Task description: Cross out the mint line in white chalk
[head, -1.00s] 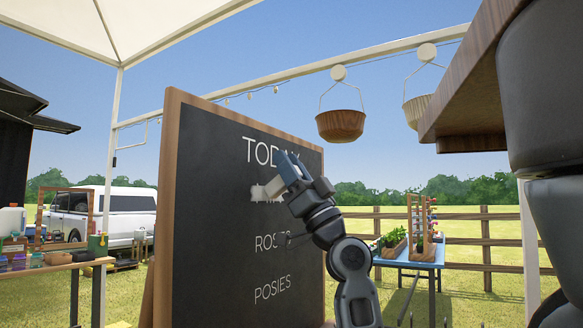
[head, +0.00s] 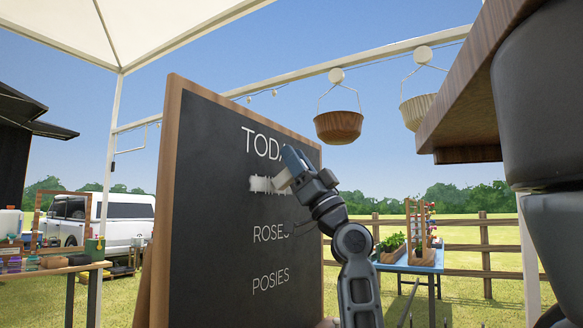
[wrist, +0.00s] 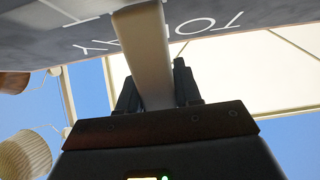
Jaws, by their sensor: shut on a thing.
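The chalkboard (head: 210,220) stands upright in a wooden frame in the head view, with TODAY (head: 262,143), ROSES (head: 270,233) and POSIES (head: 270,279) in white lettering. Between TODAY and ROSES, a jagged white chalk mark (head: 262,184) covers the line there; its lettering cannot be read. My gripper (head: 290,172) is at the right end of this mark, hiding part of the board. In the wrist view it is shut on a pale chalk stick (wrist: 148,55), which reaches toward the board. Whether the tip touches cannot be told.
Hanging baskets (head: 338,126) are at the upper right. A wooden shelf edge (head: 465,110) is close at the right. A blue table (head: 410,262) with plants stands behind my arm, and a cluttered table (head: 60,268) stands at the left.

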